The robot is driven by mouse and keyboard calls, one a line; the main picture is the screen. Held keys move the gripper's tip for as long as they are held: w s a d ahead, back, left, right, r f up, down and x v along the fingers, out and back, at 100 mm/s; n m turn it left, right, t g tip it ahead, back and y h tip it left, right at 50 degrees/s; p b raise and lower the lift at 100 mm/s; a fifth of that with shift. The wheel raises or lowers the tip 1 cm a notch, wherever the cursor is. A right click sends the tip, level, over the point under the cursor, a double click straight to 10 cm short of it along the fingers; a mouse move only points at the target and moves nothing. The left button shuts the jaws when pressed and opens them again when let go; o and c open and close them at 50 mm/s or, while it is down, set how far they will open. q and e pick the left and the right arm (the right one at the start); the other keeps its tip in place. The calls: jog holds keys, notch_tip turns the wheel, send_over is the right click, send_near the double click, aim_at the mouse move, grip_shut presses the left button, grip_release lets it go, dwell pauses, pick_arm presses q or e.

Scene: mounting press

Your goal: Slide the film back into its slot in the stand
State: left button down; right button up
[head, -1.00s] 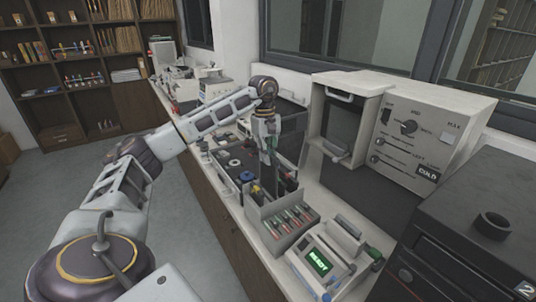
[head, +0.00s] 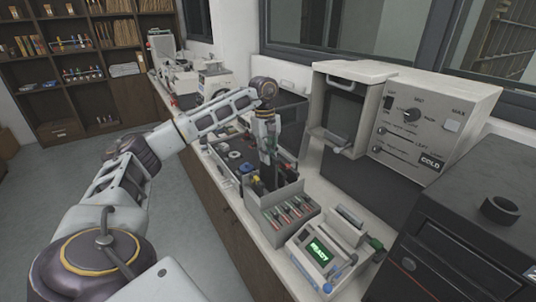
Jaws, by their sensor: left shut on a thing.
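My left gripper (head: 267,158) hangs pointing down over the back part of the grey stand (head: 273,223) on the bench. It is shut on a thin dark piece, which looks like the film (head: 268,179). The film is upright, and its lower end is at the stand's rear walls. I cannot tell whether that end is inside the slot or just behind or above it. The front of the stand holds several red-tipped items in a row. The slot itself is too small and covered to make out. My right gripper is not in view.
A device with a green READY display (head: 319,249) stands just in front of the stand. The pale press with a control panel (head: 425,125) is to the right. A dark tray (head: 232,158) of small parts lies behind and left. A black machine (head: 470,225) fills the lower right.

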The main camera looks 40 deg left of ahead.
aim_at(268, 175)
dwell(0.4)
pick_arm(q)
jog(key=shift+f, duration=0.15)
jog(key=shift+f+b, duration=2.35)
jog(key=shift+f, duration=2.15)
jog(key=c, duration=1.4)
grip_release()
